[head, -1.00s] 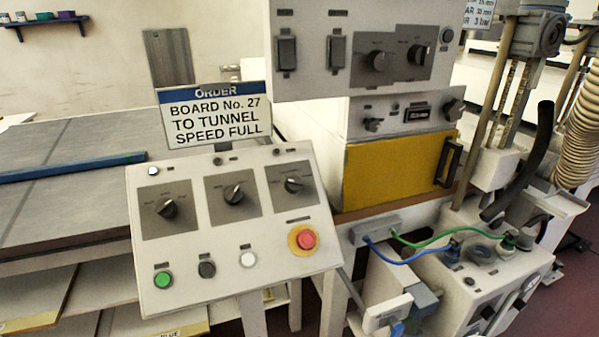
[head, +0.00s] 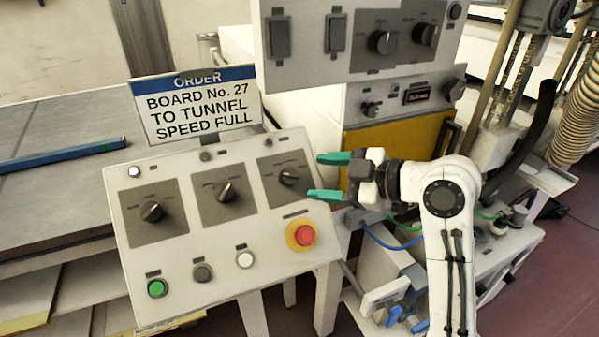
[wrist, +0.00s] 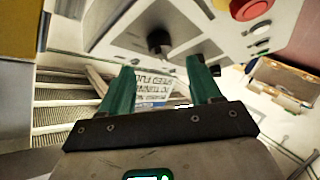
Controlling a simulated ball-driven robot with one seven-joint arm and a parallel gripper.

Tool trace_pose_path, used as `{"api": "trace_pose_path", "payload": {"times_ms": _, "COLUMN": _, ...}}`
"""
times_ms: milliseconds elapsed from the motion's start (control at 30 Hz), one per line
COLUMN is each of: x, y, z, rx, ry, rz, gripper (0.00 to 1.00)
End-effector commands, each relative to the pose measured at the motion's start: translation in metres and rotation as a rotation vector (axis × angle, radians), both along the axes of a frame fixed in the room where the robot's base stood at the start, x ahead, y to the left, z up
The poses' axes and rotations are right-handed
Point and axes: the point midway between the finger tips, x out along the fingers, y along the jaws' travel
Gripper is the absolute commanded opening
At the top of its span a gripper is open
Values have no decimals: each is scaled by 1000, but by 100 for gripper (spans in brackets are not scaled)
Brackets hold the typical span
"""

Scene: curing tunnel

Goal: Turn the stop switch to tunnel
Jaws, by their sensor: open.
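The sloped control panel (head: 215,262) carries three black rotary knobs on grey plates: left (head: 152,211), middle (head: 227,192) and right (head: 289,176). Their small labels are too blurred to read, so I cannot tell which one is the stop switch. My gripper (head: 322,177) is open and empty, its green fingers pointing left just right of the right knob, apart from it. In the wrist view a black knob (wrist: 159,41) shows beyond the gap between the fingers of my gripper (wrist: 160,66).
An order sign (head: 200,107) reads "Board No. 27 to tunnel speed full". A red button (head: 305,235) on a yellow ring sits below my gripper. Green (head: 156,288), grey (head: 202,272) and white (head: 245,259) buttons line the lower panel. An upper box (head: 358,62) stands behind.

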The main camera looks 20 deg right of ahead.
Motion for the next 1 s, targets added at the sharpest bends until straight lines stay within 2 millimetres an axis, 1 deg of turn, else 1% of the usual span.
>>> {"api": "trace_pose_path", "payload": {"times_ms": 33, "x": 8, "y": 7, "z": -2, "rx": -1, "ry": 2, "rz": 3, "gripper": 63}}
{"api": "trace_pose_path", "payload": {"times_ms": 100, "x": 17, "y": 13, "z": -6, "rx": 0, "ry": 2, "rz": 2, "gripper": 63}}
{"api": "trace_pose_path", "payload": {"times_ms": 200, "x": 29, "y": 23, "z": -12, "rx": -1, "ry": 3, "rz": 3, "gripper": 63}}
{"api": "trace_pose_path", "payload": {"times_ms": 300, "x": 38, "y": 28, "z": -15, "rx": 0, "ry": 3, "rz": -1, "gripper": 63}}
{"api": "trace_pose_path", "payload": {"times_ms": 500, "x": 46, "y": 34, "z": -19, "rx": -1, "ry": 1, "rz": 0, "gripper": 63}}
{"api": "trace_pose_path", "payload": {"times_ms": 767, "x": 46, "y": 34, "z": -20, "rx": -1, "ry": 1, "rz": -1, "gripper": 63}}
{"api": "trace_pose_path", "payload": {"times_ms": 1000, "x": 46, "y": 34, "z": -20, "rx": -1, "ry": 1, "rz": -1, "gripper": 40}}
